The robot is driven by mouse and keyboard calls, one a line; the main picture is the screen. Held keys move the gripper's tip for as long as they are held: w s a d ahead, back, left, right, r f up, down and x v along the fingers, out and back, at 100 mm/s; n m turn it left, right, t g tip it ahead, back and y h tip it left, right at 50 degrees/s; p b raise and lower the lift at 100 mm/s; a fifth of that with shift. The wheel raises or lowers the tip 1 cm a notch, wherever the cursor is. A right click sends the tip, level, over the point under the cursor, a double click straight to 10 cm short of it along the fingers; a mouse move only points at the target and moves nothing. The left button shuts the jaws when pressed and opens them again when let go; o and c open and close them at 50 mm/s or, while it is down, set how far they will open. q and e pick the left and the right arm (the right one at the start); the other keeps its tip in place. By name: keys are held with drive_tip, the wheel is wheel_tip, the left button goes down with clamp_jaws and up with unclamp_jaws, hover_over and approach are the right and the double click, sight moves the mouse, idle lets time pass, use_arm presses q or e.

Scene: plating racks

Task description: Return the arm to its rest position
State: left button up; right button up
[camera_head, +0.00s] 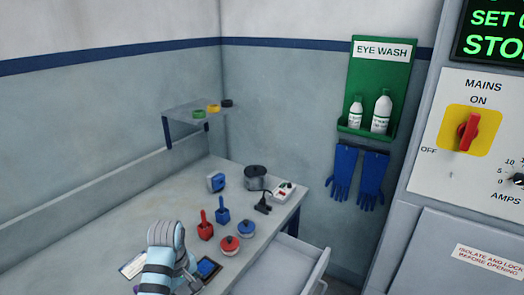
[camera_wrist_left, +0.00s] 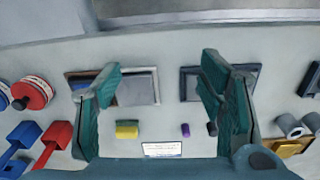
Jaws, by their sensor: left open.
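My left gripper (camera_wrist_left: 162,82) shows in the left wrist view with its two teal fingers spread wide and nothing between them. It is above the bench top (camera_wrist_left: 220,40). Flat dark-framed items lie beyond the fingers, with a yellow block (camera_wrist_left: 127,130) and a small purple piece (camera_wrist_left: 185,130) nearer. In the head view my left arm (camera_head: 166,262) is at the bottom, over the near part of the bench; its fingers are hard to make out there. My right gripper is in neither view.
A dark pot (camera_head: 255,178) is farther back. An open drawer (camera_head: 315,270) juts out at the right. A small shelf (camera_head: 190,110) is on the wall.

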use_arm(q)
drive_tip(key=s+f, duration=0.1)
drive_tip(key=f, duration=0.1)
drive_tip(key=s+a+f+m, duration=0.1)
drive_tip(key=s, duration=0.1)
drive_tip(key=s+a+f+m, duration=0.1)
drive_tip(key=s+f, duration=0.1)
drive_tip(key=shift+a+f+t, duration=0.1)
drive_tip(key=shift+f+t, duration=0.2)
drive_tip(key=s+a+f+m+t+y, duration=0.1)
drive_tip(key=s+a+m+t, duration=0.2)
drive_tip(key=s+m, duration=1.3)
drive_tip(key=s+a+f+n+g+b, duration=0.1)
drive_tip(key=s+f+n+b, duration=0.2)
drive_tip(key=f, duration=0.8)
drive_tip(key=s+a+f+n+g, duration=0.1)
drive_tip(key=s+f+n, duration=0.35)
drive_tip(key=f, duration=0.75)
drive_tip(key=s+f+b, duration=0.2)
drive_tip(key=s+f, duration=1.2)
drive_tip(key=shift+g+b, duration=0.4)
